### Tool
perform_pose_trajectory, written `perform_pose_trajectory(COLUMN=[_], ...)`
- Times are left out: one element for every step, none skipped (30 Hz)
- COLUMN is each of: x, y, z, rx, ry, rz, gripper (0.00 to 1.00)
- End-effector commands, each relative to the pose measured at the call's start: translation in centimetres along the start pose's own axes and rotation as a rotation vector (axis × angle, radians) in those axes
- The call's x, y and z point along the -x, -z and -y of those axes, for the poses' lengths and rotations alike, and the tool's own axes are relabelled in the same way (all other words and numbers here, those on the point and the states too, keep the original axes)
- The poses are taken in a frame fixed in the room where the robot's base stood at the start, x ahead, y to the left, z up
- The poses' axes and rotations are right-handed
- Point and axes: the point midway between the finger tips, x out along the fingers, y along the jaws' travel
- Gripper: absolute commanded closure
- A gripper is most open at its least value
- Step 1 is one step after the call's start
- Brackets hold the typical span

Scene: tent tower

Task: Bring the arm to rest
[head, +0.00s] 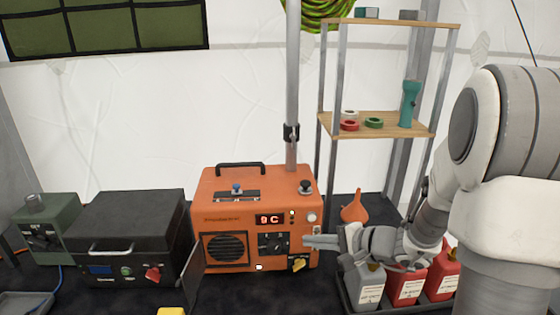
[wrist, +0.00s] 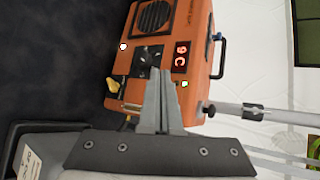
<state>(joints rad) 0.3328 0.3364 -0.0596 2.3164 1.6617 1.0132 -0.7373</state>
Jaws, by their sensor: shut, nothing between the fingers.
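My gripper (head: 318,242) is at the right front of the orange heater-like unit (head: 258,186), its fingers pointing left at the unit's control panel. In the wrist view my gripper (wrist: 160,72) has its two fingers together and holds nothing. The fingertips overlap the panel near the dark knob in that view; I cannot tell whether they touch it. The orange unit (wrist: 172,20) appears turned on its side there, with a red display (wrist: 181,55) lit. The display reads "9C" or similar. My arm comes in from the right, above the jugs.
A grey jug (head: 369,288) and red jugs (head: 407,285) stand in a dark tray below my forearm. An orange funnel (head: 355,208) is behind. A shelf (head: 375,124) holds tape rolls and a teal flashlight (head: 408,103). A black case (head: 125,235) stands left.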

Motion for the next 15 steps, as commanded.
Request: perform_pose_trajectory(x=[0.5,0.8,1.2,1.6,2.0,2.6,3.1,3.6,4.3,4.9,5.5,6.3,7.0,7.6,8.5], y=[-2.1,-3.3,-5.0,-6.2,-7.3,-8.7,-9.7,-10.6,-11.7,-12.5,-13.2,-14.0,-14.5,-15.0,-15.6], z=[0.9,1.1,1.3,1.4,1.4,1.4,1.3,1.2,0.9,0.7,0.5,0.2,0.0,-0.3,-0.6], rx=[0.056,0.09,0.135,0.167,0.2,0.246,0.281,0.316,0.363,0.397,0.434,0.482,0.517,0.553,0.601], ry=[-0.028,-0.051,-0.085,-0.11,-0.137,-0.174,-0.202,-0.23,-0.268,-0.298,-0.328,-0.367,-0.396,-0.426,-0.465], rz=[0.039,0.064,0.095,0.116,0.135,0.159,0.173,0.186,0.2,0.207,0.213,0.218,0.218,0.218,0.213], gripper=[1.0,1.0,1.0,1.0,1.0,1.0,1.0,1.0,1.0,1.0,1.0,1.0,1.0,1.0,1.0])
